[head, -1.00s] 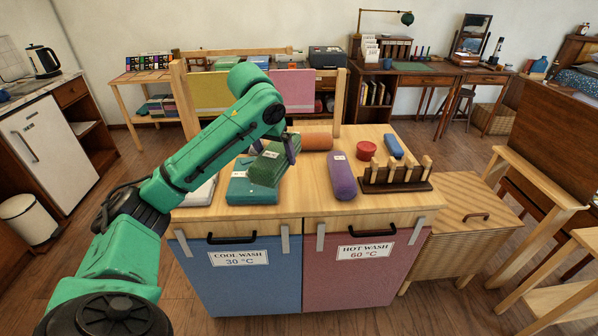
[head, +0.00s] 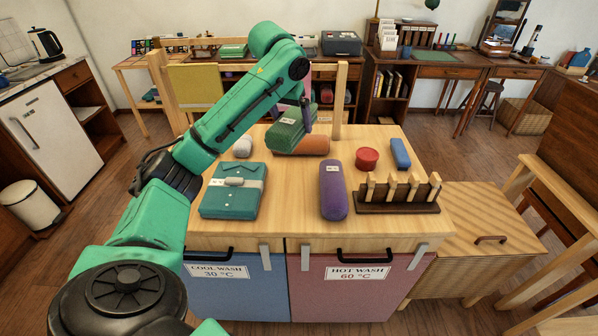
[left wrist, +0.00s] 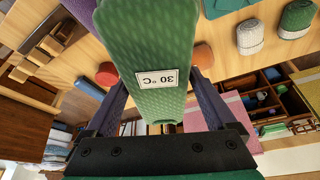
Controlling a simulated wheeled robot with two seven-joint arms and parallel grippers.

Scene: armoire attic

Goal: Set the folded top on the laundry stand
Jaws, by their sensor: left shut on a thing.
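The folded green top (head: 290,129), ribbed and with a 30 °C label, is held in my left gripper (head: 294,112), which is shut on it. In the left wrist view the green top (left wrist: 150,58) lies between both fingers. It hangs tilted over the back part of the laundry stand (head: 285,205), in front of an orange roll (head: 313,145). I cannot tell whether it touches the roll or the stand top. The stand has a blue cool wash front and a red hot wash front. My right gripper is not in view.
On the stand are a teal folded piece (head: 218,203), a pale roll (head: 243,146), a purple roll (head: 333,188), a red round tin (head: 367,158), a blue case (head: 400,153) and a pegged rack (head: 397,206). The wood between teal and purple pieces is bare. A rail frame stands behind.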

